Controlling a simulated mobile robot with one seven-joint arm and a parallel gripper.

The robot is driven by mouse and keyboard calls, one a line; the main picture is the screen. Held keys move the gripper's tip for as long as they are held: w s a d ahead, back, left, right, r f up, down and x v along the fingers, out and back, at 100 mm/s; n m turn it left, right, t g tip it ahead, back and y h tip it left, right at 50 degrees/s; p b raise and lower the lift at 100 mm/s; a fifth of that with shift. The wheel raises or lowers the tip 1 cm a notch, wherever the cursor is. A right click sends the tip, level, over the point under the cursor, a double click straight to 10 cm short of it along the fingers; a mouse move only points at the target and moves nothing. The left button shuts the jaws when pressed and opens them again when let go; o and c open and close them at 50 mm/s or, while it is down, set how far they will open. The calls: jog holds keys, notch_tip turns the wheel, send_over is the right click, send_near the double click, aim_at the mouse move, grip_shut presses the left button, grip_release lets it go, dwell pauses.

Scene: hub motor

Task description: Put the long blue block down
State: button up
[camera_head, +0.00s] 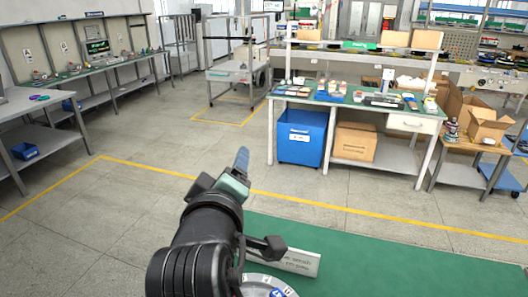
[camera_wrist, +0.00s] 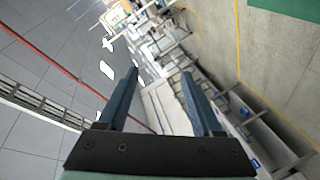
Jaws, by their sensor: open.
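My gripper (camera_head: 241,160) is raised above the floor beside the green-topped surface and points away from the head camera. In the wrist view my gripper (camera_wrist: 160,76) shows two dark blue fingers standing apart with nothing between them. I see no long blue block in either view. The blue part at the end of the arm in the head view looks like the fingers themselves.
The green surface (camera_head: 400,268) lies at the lower right, with a pale lettered bar (camera_head: 298,262) near my arm. A workbench (camera_head: 352,105) with a blue bin (camera_head: 301,138) and cardboard box (camera_head: 355,141) stands behind. The floor between is clear.

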jog(key=s+d+r+m+t, duration=0.2)
jog(key=s+r+m+t, duration=0.3)
jog(key=r, duration=0.9)
jog(key=s+d+r+m+t, duration=0.3)
jog(key=s+r+m+t, duration=0.2)
jog(key=s+r, duration=0.7)
jog(key=shift+d+r+t, duration=0.3)
jog(key=shift+r+t, duration=0.4)
jog(key=shift+r, duration=0.25)
jog(key=shift+c, duration=0.2)
